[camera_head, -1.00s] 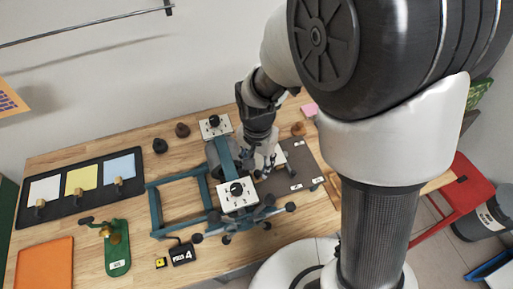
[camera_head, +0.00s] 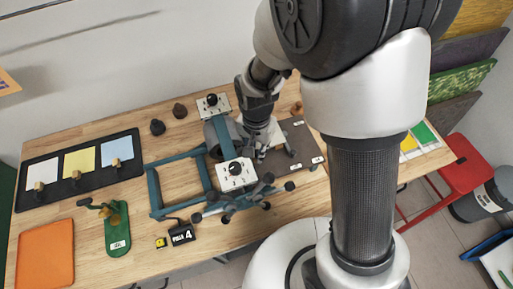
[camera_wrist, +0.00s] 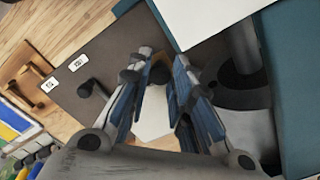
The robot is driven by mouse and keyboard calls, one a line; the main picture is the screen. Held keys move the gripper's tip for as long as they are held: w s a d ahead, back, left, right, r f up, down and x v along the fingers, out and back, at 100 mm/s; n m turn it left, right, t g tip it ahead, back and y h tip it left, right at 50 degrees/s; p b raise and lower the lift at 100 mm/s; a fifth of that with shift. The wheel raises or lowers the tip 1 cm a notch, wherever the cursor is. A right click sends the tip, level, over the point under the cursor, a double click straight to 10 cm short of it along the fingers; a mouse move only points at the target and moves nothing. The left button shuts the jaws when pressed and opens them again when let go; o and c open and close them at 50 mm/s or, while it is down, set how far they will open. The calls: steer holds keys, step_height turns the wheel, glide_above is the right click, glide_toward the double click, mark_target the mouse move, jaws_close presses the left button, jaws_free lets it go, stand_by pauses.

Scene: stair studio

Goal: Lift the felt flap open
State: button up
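A teal press (camera_head: 157,193) with a grey roller and two white numbered plates stands on the wooden table. A dark grey panel (camera_head: 297,133) with small white labels lies on its right side; it also shows in the wrist view (camera_wrist: 105,45). I cannot tell for sure which surface is the felt flap. My gripper (camera_head: 262,152) points down close beside the roller, over the panel's near-roller side. In the wrist view its blue-padded fingers (camera_wrist: 165,62) stand apart. A pale surface (camera_wrist: 153,112) and a small brownish piece show between them; contact is unclear.
The roller (camera_wrist: 238,65) and teal frame are tight against my gripper's right side in the wrist view. A black knob (camera_wrist: 90,87) rises from the panel on its left. A black tray (camera_head: 70,184) of coloured sheets and a green tool (camera_head: 116,232) stand left.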

jaws_close()
steer(key=shift+w+a+r+p, duration=0.1)
steer(key=shift+w+r+p, duration=0.1)
steer(key=shift+r+p, duration=0.2)
steer(key=shift+w+r+p, duration=0.2)
steer(key=shift+r+p, duration=0.1)
steer(key=shift+r, duration=0.2)
steer(key=o, duration=0.6)
jaws_free()
steer(key=shift+f, duration=0.1)
steer(key=shift+r, duration=4)
steer(key=shift+c, duration=0.5)
